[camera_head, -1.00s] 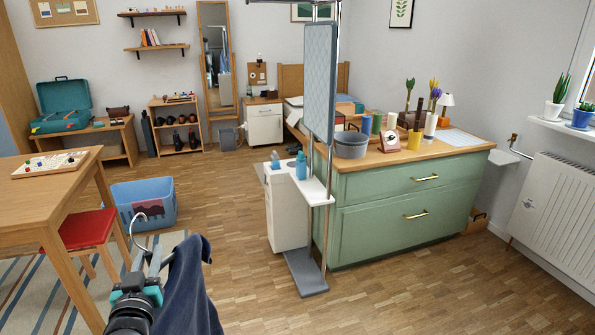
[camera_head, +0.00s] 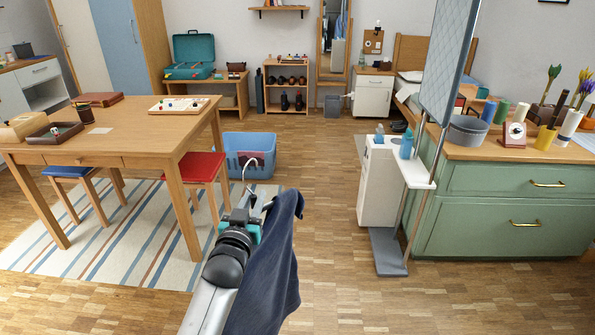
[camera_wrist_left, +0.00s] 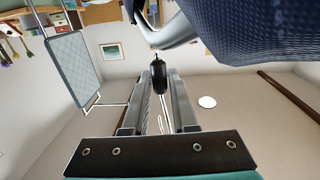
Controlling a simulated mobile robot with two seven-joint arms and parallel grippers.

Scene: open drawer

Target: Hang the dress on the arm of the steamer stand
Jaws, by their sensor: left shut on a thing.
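The dark blue dress (camera_head: 268,272) hangs from a hanger whose metal hook (camera_head: 249,170) rises above my left gripper (camera_head: 248,212). The gripper is shut on the hanger. The dress also fills the upper right of the left wrist view (camera_wrist_left: 255,28), where the gripper fingers (camera_wrist_left: 160,88) close on a dark part. The steamer stand (camera_head: 447,62), with a grey quilted board and thin poles, stands upright to the right, apart from the dress. Its top is cut off in the head view. A thin bar, apparently its arm (camera_wrist_left: 113,105), shows in the upside-down wrist view.
A green drawer cabinet (camera_head: 500,210) with several items on top stands right of the stand. A wooden table (camera_head: 130,125) with red and blue stools is at left. A blue basket (camera_head: 249,145) sits behind my gripper. The floor between is clear.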

